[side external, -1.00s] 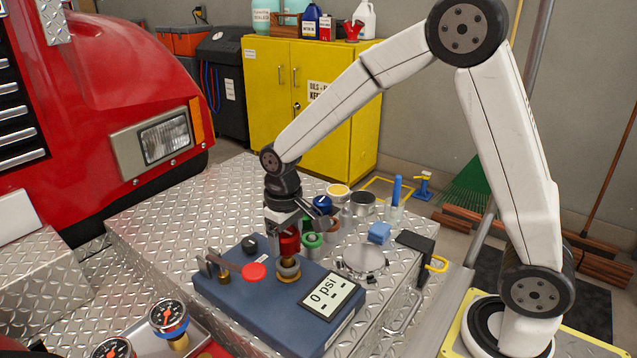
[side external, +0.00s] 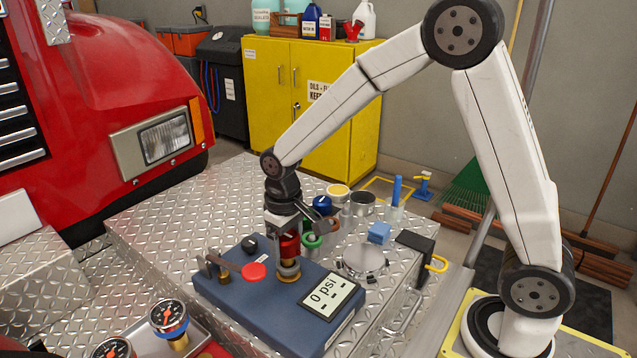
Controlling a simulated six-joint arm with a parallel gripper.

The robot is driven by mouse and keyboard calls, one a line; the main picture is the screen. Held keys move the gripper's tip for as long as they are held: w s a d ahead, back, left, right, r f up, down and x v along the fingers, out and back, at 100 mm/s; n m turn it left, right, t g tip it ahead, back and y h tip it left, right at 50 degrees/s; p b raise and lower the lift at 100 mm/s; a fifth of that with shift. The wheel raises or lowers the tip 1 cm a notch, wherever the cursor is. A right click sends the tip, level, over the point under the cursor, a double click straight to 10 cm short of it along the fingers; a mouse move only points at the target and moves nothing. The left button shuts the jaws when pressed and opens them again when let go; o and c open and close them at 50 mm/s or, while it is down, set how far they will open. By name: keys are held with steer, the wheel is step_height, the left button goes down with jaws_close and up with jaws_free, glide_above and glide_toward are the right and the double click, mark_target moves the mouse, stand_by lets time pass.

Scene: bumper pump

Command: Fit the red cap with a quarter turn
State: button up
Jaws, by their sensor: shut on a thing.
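The red cap (side external: 289,247) is between the jaws of my gripper (side external: 287,233), which is shut on it. The cap sits upright right above the brass and silver outlet (side external: 288,271) on the blue pump box (side external: 240,304). The cap's lower edge looks very close to or touching the outlet's top; I cannot tell if it is engaged. The jaws partly hide the cap's upper part. The box's display (side external: 328,296) reads 0 psi. A flat red disc (side external: 253,271), a lever valve (side external: 222,273) and a black knob (side external: 249,245) are also on the box.
Behind and right of the gripper stand a green ring-shaped cap (side external: 312,241), a blue-topped cap (side external: 322,203), a yellow-topped can (side external: 339,192) and a blue block (side external: 379,233). A round metal lid (side external: 362,262) lies to the right.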

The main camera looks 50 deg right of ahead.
steer(key=shift+f, duration=1.6)
stand_by(2.6)
steer(key=m, duration=0.4)
steer(key=shift+m, duration=0.4)
steer(key=shift+m, duration=0.4)
steer(key=m, duration=0.3)
steer(key=shift+m, duration=0.3)
steer(key=shift+r+m, duration=0.1)
steer(key=shift+m, duration=0.5)
steer(key=shift+w, duration=0.1)
